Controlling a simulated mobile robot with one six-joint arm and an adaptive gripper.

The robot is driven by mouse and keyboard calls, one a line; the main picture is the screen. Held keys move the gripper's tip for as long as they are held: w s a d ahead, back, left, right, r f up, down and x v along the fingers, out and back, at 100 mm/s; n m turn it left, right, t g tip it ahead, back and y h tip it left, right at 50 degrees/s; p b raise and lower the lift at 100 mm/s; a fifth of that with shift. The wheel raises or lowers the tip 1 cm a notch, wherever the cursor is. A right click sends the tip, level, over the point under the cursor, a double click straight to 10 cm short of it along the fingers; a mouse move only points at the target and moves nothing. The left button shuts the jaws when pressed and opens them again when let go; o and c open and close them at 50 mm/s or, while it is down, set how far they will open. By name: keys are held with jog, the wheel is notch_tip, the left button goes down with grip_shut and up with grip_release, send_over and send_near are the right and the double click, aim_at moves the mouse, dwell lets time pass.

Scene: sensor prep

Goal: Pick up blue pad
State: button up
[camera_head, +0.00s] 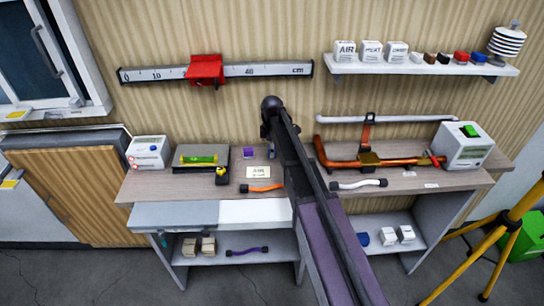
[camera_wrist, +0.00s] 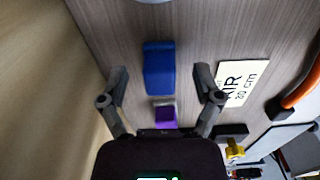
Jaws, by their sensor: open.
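A blue pad (camera_wrist: 158,68) lies on the grey wood-grain bench top in the wrist view. My gripper (camera_wrist: 160,71) is open, with one finger on each side of the pad and a visible gap on both sides. The fingers do not touch the pad in this view; their height above the bench is hard to judge.
A purple block (camera_wrist: 165,115) sits close to the pad, between my fingers nearer the palm; it also shows in the head view (camera_head: 249,152). An AIR card (camera_wrist: 242,83) lies right of the fingers.

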jog(key=shift+f+b, duration=0.3)
jog(key=shift+f, duration=0.3)
grip_shut()
dwell(0.3)
